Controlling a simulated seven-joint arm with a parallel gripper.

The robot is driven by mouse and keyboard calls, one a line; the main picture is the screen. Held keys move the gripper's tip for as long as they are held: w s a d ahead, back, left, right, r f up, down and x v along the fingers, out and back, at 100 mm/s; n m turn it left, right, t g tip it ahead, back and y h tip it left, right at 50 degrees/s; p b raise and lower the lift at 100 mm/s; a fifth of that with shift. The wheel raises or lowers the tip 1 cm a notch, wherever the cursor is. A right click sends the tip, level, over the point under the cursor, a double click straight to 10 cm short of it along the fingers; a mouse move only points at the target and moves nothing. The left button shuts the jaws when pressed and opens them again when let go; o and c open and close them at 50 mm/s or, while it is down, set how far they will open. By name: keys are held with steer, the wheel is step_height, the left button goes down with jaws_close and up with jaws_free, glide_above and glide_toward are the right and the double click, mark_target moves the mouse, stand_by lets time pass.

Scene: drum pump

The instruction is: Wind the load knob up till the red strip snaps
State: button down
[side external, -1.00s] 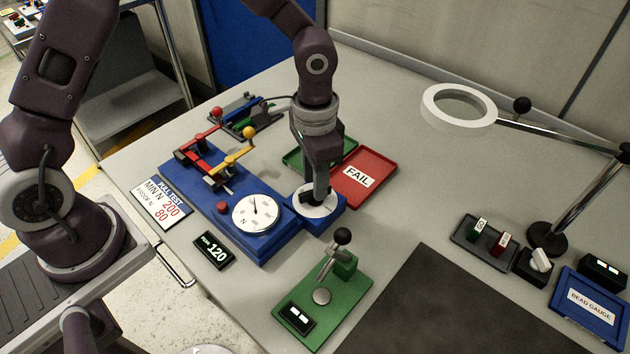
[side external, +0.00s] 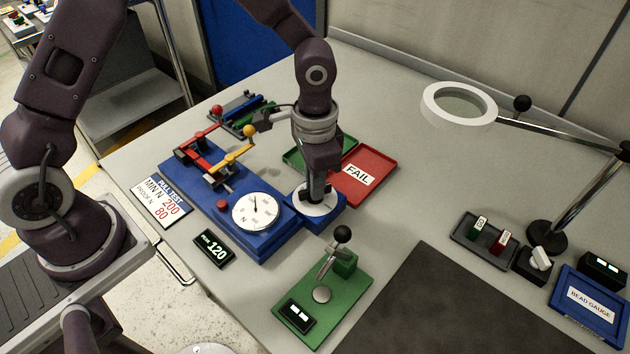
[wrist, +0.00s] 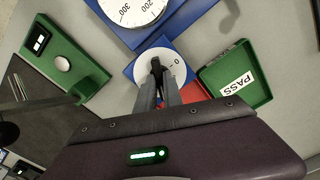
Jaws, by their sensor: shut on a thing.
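My gripper (side external: 315,196) points down and is shut on the black load knob (wrist: 155,66), which stands on a white disc (side external: 312,209) on the blue block at the right end of the tester. The fingers hide most of the knob. The disc's marks show partly in the wrist view (wrist: 172,57). The round dial gauge (side external: 257,212) beside it has its needle pointing roughly up. The small display (side external: 214,250) reads 120. I cannot clearly make out the red strip among the red and yellow clamp levers (side external: 215,155).
A red FAIL tray (side external: 375,156) and green PASS tray (wrist: 262,92) lie close behind the knob. A green fixture (side external: 345,300) with a black-ball lever stands in front. A ring magnifier (side external: 428,105) and the BEAD GAUGE tray (side external: 602,290) are at the right.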

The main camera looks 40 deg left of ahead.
steer(key=shift+m, duration=2.5)
steer(key=c, duration=1.5)
jaws_free()
